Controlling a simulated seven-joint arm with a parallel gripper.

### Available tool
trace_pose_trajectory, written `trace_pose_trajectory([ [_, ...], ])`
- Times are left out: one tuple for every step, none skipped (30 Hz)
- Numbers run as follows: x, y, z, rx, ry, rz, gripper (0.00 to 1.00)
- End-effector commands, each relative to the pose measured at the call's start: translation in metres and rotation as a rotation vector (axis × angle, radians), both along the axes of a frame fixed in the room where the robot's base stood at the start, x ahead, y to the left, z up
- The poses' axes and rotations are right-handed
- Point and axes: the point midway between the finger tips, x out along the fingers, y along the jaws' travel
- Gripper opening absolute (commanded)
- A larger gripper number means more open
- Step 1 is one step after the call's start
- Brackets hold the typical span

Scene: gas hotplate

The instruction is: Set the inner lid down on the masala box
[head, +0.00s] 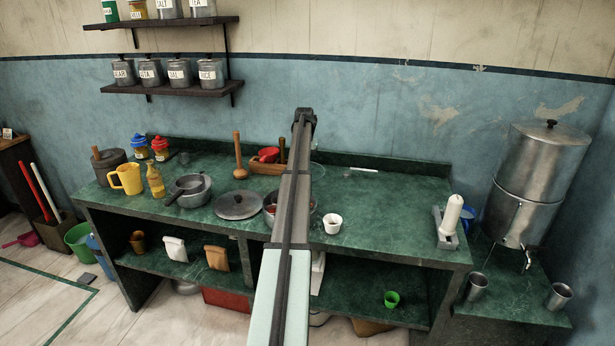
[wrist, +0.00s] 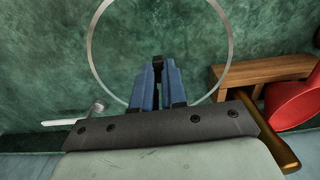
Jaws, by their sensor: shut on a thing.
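The inner lid is a clear disc with a pale rim, seen in the wrist view (wrist: 91,58); part of its edge shows in the head view (head: 321,171), right of my arm. My gripper (wrist: 158,75) has its blue fingers shut on the lid's small dark knob. I cannot tell whether the lid touches the counter at the back or hangs just above it. In the head view my gripper is hidden behind my arm. The masala box (head: 268,212) seems to be the round steel tin with red contents, nearer the front and partly hidden by my arm.
A wooden rack (wrist: 262,70) with a red item (wrist: 295,103) stands close beside the lid. A white stick-like thing (head: 364,169) lies on its other side. A steel lid (head: 239,206) and white cup (head: 332,223) flank the tin. The right counter is mostly clear.

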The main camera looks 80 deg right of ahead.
Motion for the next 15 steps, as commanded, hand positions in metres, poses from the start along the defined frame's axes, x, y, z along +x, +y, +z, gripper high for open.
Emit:
trace_pose_trajectory([
  [0.009,0.009,0.010,-0.001,0.000,0.010,0.00],
  [0.012,0.017,0.015,-0.001,0.000,0.015,0.00],
  [0.016,0.030,0.021,-0.002,-0.001,0.022,0.00],
  [0.017,0.041,0.026,-0.002,-0.001,0.026,0.00],
  [0.019,0.052,0.031,-0.002,-0.001,0.030,0.00],
  [0.021,0.069,0.035,-0.002,0.000,0.036,0.00],
  [0.022,0.081,0.039,-0.002,0.000,0.040,0.00],
  [0.023,0.092,0.042,-0.002,-0.001,0.044,0.00],
  [0.022,0.109,0.046,-0.002,-0.001,0.046,0.00],
  [0.022,0.120,0.048,-0.002,0.000,0.048,0.00],
  [0.020,0.132,0.049,-0.001,0.000,0.047,0.00],
  [0.019,0.146,0.051,-0.001,0.000,0.047,0.00],
  [0.017,0.156,0.052,-0.001,0.000,0.045,0.00],
  [0.015,0.165,0.052,-0.001,0.000,0.042,0.00],
  [0.013,0.177,0.053,-0.001,0.000,0.039,0.00],
])
